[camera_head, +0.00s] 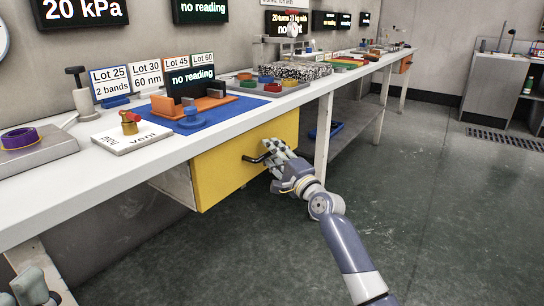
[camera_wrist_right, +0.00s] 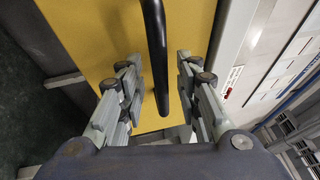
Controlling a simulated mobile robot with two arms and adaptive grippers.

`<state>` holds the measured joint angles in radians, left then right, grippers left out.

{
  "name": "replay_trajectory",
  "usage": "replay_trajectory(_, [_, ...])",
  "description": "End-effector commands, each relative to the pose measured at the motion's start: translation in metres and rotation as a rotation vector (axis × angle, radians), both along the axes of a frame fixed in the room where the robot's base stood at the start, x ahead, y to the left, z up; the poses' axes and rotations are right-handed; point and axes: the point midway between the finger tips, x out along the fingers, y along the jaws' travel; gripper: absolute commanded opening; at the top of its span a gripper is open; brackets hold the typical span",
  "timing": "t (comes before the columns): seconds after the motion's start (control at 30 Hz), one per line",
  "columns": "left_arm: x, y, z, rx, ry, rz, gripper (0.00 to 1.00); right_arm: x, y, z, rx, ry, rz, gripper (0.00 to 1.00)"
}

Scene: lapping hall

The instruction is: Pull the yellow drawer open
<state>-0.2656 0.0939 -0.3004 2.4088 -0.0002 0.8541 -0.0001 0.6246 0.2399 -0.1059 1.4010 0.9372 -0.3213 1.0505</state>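The yellow drawer (camera_head: 222,172) hangs under the white bench, its flat front facing the aisle. Its front also fills much of the right wrist view (camera_wrist_right: 95,30). A black bar handle (camera_head: 252,160) sticks out from the front; in the right wrist view the handle (camera_wrist_right: 155,45) runs between the two fingers. My right gripper (camera_head: 274,152) is open around the handle, with a visible gap on each side (camera_wrist_right: 159,88). It hides part of the handle in the head view. My left gripper (camera_head: 34,286) is low at the left edge, away from the drawer, partly cut off.
The white bench top (camera_head: 120,165) above the drawer carries a blue mat (camera_head: 215,112), lot signs and several small parts. A bench leg (camera_head: 323,140) stands right of the drawer, with a lower shelf (camera_head: 345,135) beyond. The floor (camera_head: 440,200) in front is clear.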

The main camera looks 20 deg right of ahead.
Motion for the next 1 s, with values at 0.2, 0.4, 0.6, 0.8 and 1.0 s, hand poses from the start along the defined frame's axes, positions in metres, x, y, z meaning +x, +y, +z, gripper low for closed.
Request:
replay_trajectory(0.2, [0.0013,-0.0006,0.0003,0.003,0.002,0.000,0.40,0.0033,0.0011,0.0009,-0.001,0.000,0.000,0.31])
replay_trajectory(0.4, [0.0011,-0.0005,0.0005,0.002,0.002,0.000,0.40,0.0031,0.0009,0.0009,-0.001,0.000,0.000,0.18])
replay_trajectory(0.6, [0.0008,-0.0002,0.0007,-0.001,-0.001,0.000,0.40,0.0029,0.0008,0.0008,-0.001,0.000,0.000,0.00])
replay_trajectory(0.8, [0.0006,0.0003,0.0019,-0.004,-0.002,0.001,0.40,0.0017,-0.0004,0.0008,-0.001,0.000,-0.001,0.00])
replay_trajectory(1.0, [-0.0014,0.0011,0.0063,-0.007,-0.008,0.002,0.40,-0.0064,-0.0073,0.0009,-0.002,0.003,-0.001,0.00])
